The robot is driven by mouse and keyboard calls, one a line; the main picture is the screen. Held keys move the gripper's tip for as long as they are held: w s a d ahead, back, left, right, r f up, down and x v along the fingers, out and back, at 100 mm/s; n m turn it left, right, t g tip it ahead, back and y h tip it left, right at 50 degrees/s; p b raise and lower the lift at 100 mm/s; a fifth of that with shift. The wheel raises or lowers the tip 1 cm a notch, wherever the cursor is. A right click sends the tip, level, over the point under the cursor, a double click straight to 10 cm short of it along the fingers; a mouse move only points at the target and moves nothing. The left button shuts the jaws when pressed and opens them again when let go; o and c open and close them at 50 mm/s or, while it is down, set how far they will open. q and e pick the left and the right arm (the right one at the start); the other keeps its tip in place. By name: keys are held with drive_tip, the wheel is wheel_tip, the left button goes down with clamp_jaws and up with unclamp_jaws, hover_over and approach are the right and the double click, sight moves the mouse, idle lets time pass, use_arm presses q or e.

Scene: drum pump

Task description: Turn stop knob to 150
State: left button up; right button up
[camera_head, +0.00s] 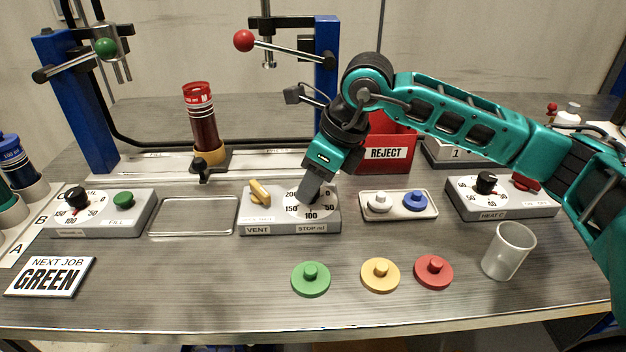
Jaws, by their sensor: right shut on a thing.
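The stop dial (311,215), labelled STOP ml, is on the right half of a grey box in the middle of the table. Its printed scale shows 0, 50, 100, 150 and 200. My right gripper (308,193) reaches down from the upper right and is shut on the stop knob at the dial's centre. The fingers hide the knob and its pointer, so I cannot tell its setting. My left gripper is not in view.
A yellow vent lever (259,193) is close left of the dial on the same box. A red REJECT bin (385,150) stands behind my right gripper. A tray (398,206) with white and blue knobs lies to the right. Green (311,279), yellow and red discs lie in front.

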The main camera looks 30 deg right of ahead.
drive_tip(key=n+g+y+b, duration=0.1)
drive_tip(key=n, duration=0.3)
drive_tip(key=shift+w, duration=0.15)
drive_tip(key=n+g, duration=0.1)
drive_tip(key=n, duration=0.2)
drive_tip(key=shift+d+y, duration=0.1)
drive_tip(key=shift+y, duration=0.2)
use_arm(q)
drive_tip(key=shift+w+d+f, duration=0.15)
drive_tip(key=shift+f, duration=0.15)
use_arm(e)
drive_tip(key=shift+w+n+g, duration=0.1)
drive_tip(key=shift+n+g, duration=0.4)
drive_tip(key=shift+n, duration=0.5)
drive_tip(key=o, duration=1)
